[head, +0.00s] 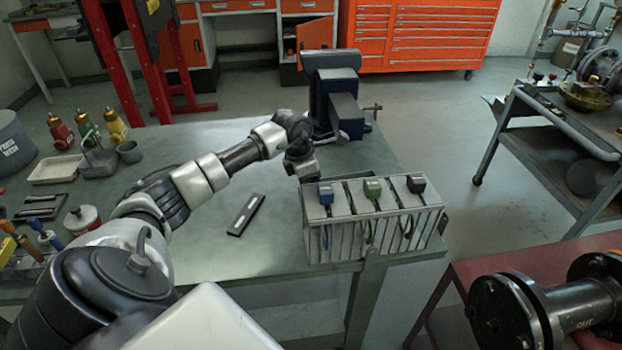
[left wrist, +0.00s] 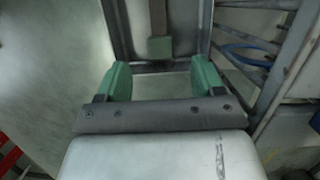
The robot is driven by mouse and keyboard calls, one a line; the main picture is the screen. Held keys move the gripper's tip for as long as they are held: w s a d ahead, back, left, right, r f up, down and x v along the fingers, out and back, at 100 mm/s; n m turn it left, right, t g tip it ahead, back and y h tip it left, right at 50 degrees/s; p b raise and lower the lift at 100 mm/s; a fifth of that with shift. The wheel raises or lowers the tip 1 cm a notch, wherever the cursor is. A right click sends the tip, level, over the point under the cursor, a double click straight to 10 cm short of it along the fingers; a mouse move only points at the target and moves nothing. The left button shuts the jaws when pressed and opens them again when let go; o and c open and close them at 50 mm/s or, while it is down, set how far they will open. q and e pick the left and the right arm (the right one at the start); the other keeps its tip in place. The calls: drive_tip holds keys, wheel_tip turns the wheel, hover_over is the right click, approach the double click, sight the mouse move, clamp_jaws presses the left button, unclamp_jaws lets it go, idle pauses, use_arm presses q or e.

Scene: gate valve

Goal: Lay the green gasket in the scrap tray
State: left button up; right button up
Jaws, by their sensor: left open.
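A rack (head: 335,245) stands at the right front of the workbench. Blue, green and black blocks sit on its top, with a thin loop of matching colour hanging in front under each. The green loop (head: 368,232) is in the middle; it looks like the green gasket. My left gripper (head: 303,168) is over the rack's back left corner, apart from the green loop. In the left wrist view its green fingers (left wrist: 160,82) are open, with nothing held between them. A shallow pale tray (head: 55,171) lies at the bench's left; I cannot tell whether it is the scrap tray.
A blue vise (head: 335,105) stands behind the rack. A dark flat object (head: 246,214) lies mid-bench. A blue loop (left wrist: 248,54) shows in the left wrist view. Bottles (head: 87,130), cups and tools crowd the bench's left. A flanged pipe (head: 540,310) is at the lower right.

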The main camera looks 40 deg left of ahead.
use_arm(q)
drive_tip(key=b+v, duration=0.1)
drive_tip(key=v, duration=0.9)
drive_tip(key=shift+r, duration=0.4)
